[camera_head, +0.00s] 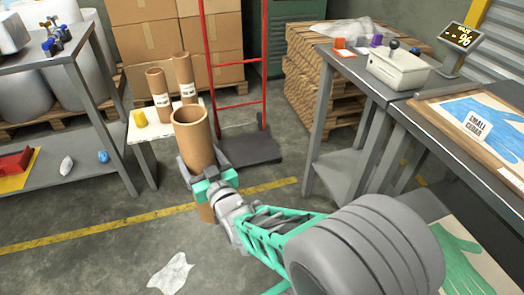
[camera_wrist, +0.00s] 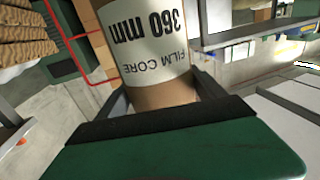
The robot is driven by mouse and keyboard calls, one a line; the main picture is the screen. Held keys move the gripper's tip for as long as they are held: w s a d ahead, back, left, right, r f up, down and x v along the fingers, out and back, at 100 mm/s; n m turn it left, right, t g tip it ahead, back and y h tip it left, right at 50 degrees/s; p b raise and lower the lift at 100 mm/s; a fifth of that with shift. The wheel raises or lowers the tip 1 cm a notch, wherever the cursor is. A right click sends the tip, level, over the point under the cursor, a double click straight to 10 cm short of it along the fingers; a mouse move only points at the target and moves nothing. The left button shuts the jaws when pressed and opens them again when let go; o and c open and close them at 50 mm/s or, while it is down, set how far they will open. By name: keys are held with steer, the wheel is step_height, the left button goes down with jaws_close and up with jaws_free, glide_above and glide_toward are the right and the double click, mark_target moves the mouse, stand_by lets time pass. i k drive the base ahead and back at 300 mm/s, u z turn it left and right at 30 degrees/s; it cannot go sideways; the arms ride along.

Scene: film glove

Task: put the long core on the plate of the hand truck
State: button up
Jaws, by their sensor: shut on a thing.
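A long brown cardboard core (camera_head: 192,130) stands upright in my gripper (camera_head: 203,165), which is shut around its side. Its open top faces up, and its lower end shows below the gripper. In the wrist view the core (camera_wrist: 150,45) has a white label reading "360 mm" and "FILM CORE", upside down. The red hand truck (camera_head: 265,80) stands behind and to the right of the held core. Its dark grey plate (camera_head: 252,149) lies low at the floor and is bare.
A small white stand (camera_head: 142,135) bears two other labelled cores (camera_head: 158,92) (camera_head: 184,75) and a yellow piece (camera_head: 140,118). Grey tables (camera_head: 340,85) stand right, a grey shelf (camera_head: 70,150) left. Crumpled film (camera_head: 171,272) lies on the floor. Boxes (camera_head: 150,40) are behind.

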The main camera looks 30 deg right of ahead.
mark_target(244, 149)
steer(key=z, duration=0.55)
steer(key=i, duration=1.25)
steer(key=u, duration=0.65)
steer(key=i, duration=0.55)
